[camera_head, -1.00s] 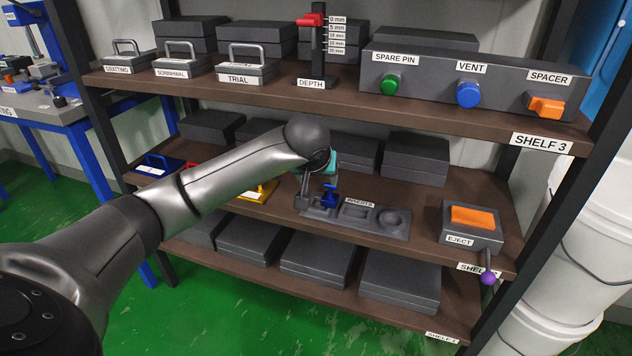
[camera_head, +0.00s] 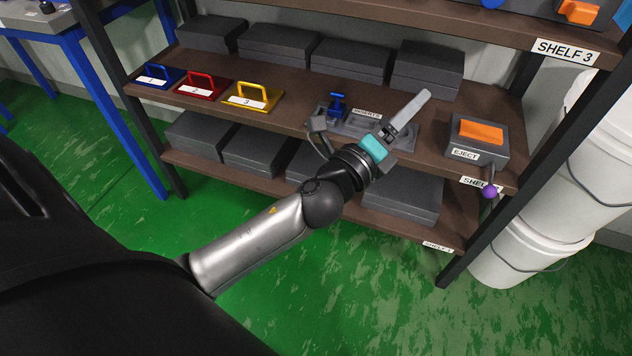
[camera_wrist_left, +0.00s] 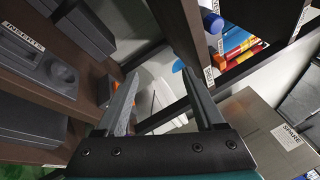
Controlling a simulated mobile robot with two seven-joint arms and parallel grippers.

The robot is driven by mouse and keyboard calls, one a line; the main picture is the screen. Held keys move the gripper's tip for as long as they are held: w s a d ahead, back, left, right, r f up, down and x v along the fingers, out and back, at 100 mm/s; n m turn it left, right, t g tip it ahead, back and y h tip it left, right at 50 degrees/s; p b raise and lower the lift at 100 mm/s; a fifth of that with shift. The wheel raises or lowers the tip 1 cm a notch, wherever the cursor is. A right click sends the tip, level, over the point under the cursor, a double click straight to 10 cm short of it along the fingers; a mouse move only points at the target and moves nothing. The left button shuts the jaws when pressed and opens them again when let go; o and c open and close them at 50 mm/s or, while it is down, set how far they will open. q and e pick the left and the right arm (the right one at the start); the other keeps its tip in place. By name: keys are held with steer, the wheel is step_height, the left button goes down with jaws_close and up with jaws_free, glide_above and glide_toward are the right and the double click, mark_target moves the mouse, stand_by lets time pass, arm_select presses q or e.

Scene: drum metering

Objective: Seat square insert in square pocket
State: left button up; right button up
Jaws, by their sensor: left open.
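The blue square insert (camera_head: 338,106) stands upright at the left end of the grey inserts tray (camera_head: 372,128) on the middle shelf. It covers the pocket there, so I cannot tell how deep it sits. The tray's right part is partly hidden by my gripper. My left gripper (camera_head: 408,112) is open and empty, right of the insert and in front of the tray, apart from the insert. In the left wrist view its fingers (camera_wrist_left: 160,75) are spread with nothing between them. That view shows the tray's round recess (camera_wrist_left: 62,70) at left, but not the insert. My right gripper is not in view.
The eject box (camera_head: 478,140) with an orange top stands right of the tray. Blue, red and yellow handled plates (camera_head: 250,97) lie to the left. Dark boxes (camera_head: 428,68) stand behind. A shelf upright (camera_head: 545,150) and white buckets (camera_head: 590,150) bound the right.

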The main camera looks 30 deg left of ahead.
arm_select(q)
steer(key=s+a+f+n+g+y, duration=0.3)
steer(key=s+f+n+g, duration=0.1)
steer(key=f+n, duration=0.4)
steer(key=s+a+f+n+g+y, duration=0.2)
steer(key=s+a+f+n+g, duration=0.15)
steer(key=f+n, duration=0.4)
steer(key=s+d+f+n+g+h, duration=0.1)
steer(key=s+d+f+n+g, duration=0.1)
steer(key=s, duration=0.6)
steer(key=s+d+f+n+g+h, duration=0.1)
steer(key=s+d+f+n+g, duration=0.2)
steer(key=s+f+n+g, duration=0.2)
steer(key=s+f+g, duration=0.1)
steer(key=s+f, duration=0.2)
steer(key=shift+f, duration=0.15)
steer(key=shift+n, duration=0.25)
